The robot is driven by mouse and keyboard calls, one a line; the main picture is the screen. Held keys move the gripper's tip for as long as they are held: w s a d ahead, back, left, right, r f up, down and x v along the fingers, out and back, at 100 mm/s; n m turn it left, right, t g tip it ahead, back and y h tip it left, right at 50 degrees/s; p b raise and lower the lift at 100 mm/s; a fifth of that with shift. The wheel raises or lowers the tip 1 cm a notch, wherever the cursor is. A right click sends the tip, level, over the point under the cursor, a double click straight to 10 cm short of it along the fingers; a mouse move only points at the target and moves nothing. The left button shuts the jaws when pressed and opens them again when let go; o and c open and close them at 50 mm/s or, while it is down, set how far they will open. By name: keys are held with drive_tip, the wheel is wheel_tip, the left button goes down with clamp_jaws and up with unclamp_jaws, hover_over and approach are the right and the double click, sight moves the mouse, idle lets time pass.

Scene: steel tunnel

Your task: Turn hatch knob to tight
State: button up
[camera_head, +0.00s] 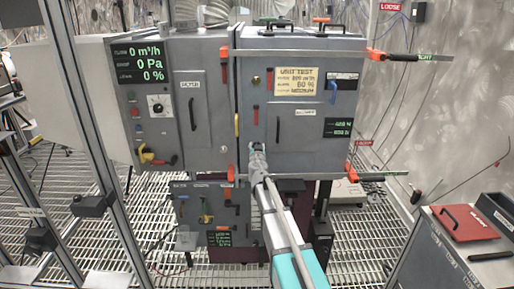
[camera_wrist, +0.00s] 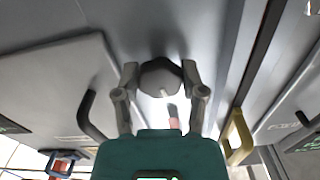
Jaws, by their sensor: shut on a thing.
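The hatch knob (camera_wrist: 161,76) is a dark grey, faceted round knob on the grey cabinet face. It sits between the two fingers of my gripper (camera_wrist: 161,85) in the wrist view. The fingers are shut on its left and right sides. A pale mark shows at the knob's lower edge in that view, with a reddish mark (camera_wrist: 173,117) below it on the panel. In the head view my gripper (camera_head: 257,149) reaches the lower left of the right-hand cabinet (camera_head: 300,160), and the knob is hidden behind it.
In the wrist view a black handle (camera_wrist: 91,117) is left of the fingers and a yellow handle (camera_wrist: 239,137) right. A grey case with a red lid (camera_head: 463,222) stands lower right.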

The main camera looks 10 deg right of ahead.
drive_tip(key=shift+m, duration=1.1)
drive_tip(key=o, duration=1.2)
drive_tip(key=shift+c, duration=0.2)
drive_tip(key=v, duration=1.2)
